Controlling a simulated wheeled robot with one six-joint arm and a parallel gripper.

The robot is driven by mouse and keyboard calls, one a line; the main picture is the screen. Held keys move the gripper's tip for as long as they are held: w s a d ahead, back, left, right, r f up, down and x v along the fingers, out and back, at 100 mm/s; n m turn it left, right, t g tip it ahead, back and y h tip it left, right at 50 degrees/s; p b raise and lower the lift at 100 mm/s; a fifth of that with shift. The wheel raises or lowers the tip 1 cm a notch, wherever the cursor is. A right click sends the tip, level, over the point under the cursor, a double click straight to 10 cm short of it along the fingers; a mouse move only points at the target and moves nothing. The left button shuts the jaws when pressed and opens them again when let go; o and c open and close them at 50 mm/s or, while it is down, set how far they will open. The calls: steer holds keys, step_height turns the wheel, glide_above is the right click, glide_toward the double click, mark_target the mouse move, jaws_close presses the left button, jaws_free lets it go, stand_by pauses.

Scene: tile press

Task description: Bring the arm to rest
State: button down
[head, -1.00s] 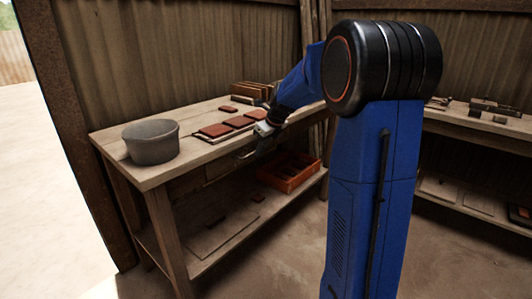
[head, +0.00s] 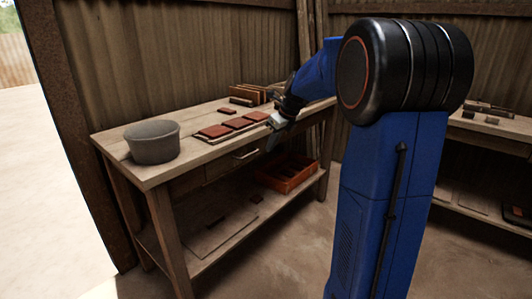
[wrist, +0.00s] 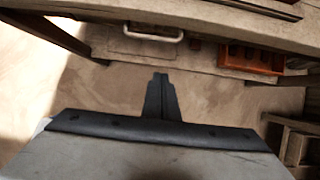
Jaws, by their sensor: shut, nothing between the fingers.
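My gripper (head: 273,139) is in front of the right part of the wooden workbench (head: 199,152) in the head view, near the front edge of its top. In the wrist view my gripper (wrist: 160,78) shows as a dark narrow shape with its fingers together, over bare floor. It is shut and holds nothing. My blue arm is bent, and its large black joint fills the right of the head view.
A grey bucket (head: 152,141) and several red tiles (head: 215,131) stand on the bench. An orange crate (head: 287,173) sits on the shelf below. A drawer handle (wrist: 153,36) juts from the bench front. A second bench (head: 490,137) is at right. The floor between is clear.

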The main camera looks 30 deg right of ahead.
steer(key=s+a+r+n, duration=0.1)
steer(key=s+a+n, duration=0.5)
steer(key=s+n, duration=0.3)
steer(key=s+a+r+n, duration=0.2)
steer(key=s+a+n, duration=0.45)
steer(key=s, duration=0.45)
steer(key=s+a+f+n+h, duration=0.1)
steer(key=s+f+n, duration=0.3)
steer(key=s+n, duration=0.4)
steer(key=s+a+f+n, duration=0.4)
steer(key=s+n, duration=0.4)
steer(key=s, duration=0.2)
steer(key=shift+s+a+f+h, duration=0.25)
steer(key=shift+s+f+h, duration=0.15)
steer(key=shift+f, duration=0.25)
